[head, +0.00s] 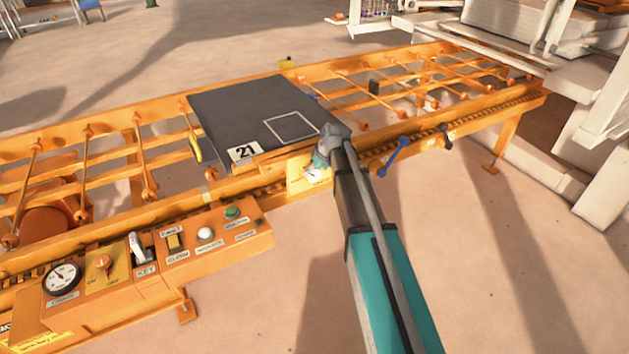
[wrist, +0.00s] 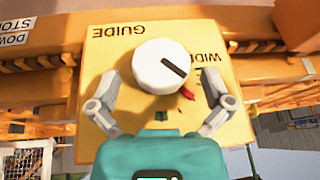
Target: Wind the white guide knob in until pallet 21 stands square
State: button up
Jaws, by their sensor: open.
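Pallet 21 (head: 235,105) is a dark grey plate with a white square outline and a "21" label, lying across the orange conveyor in the head view. Its near edge looks slightly turned against the rail; I cannot tell exactly. The white guide knob (wrist: 158,62) sits on a yellow panel (wrist: 112,62) lettered GUIDE, upside down in the wrist view. Its black line points lower right, and a red mark shows just beyond the rim. My gripper (wrist: 160,88) is open, with one finger on each side of the knob's lower part, apparently not touching it. In the head view my gripper (head: 325,155) partly hides the panel.
An orange control box (head: 150,262) with a gauge, switches and buttons stands at the front left. A blue lever (head: 394,156) and a dark lever (head: 446,135) stick out from the front rail right of my arm. White machinery (head: 590,90) stands at the right. The floor in front is clear.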

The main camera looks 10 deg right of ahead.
jog(key=shift+b+x, duration=0.8)
jog(key=shift+x, duration=0.4)
jog(key=c, duration=1)
jog(key=shift+f+g+y+b, duration=0.1)
jog(key=shift+g+y+b, duration=0.3)
jog(key=shift+y, duration=0.5)
jog(key=shift+m+y, duration=0.3)
jog(key=shift+y, duration=0.3)
